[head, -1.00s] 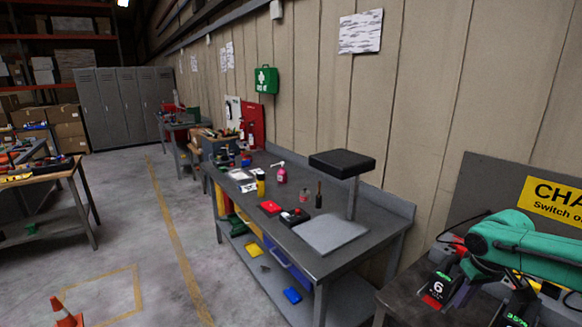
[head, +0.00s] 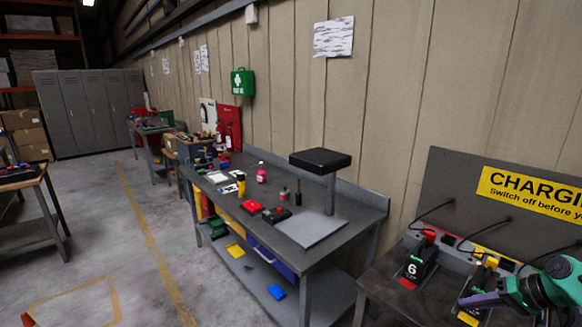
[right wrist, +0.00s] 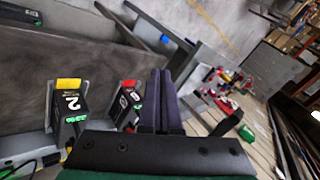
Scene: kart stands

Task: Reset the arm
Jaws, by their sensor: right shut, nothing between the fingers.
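My right gripper (head: 472,299) is at the lower right of the head view, over the charging bench. Its dark purple fingers also show in the right wrist view (right wrist: 160,76), close together with nothing between them. A black battery marked 6 with a red end (head: 412,270) stands in the charger, left of the gripper. It seems to be the red-ended one in the right wrist view (right wrist: 124,106). A black battery marked 2 with a yellow end (right wrist: 68,105) stands beside it. My left gripper is not in view.
The charging bench (head: 381,287) has a grey back panel with a yellow sign (head: 530,192) and black cables. A grey workbench (head: 345,229) with a black-topped stand (head: 320,160), a red box and bottles is to the left. The floor left of it is mostly clear.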

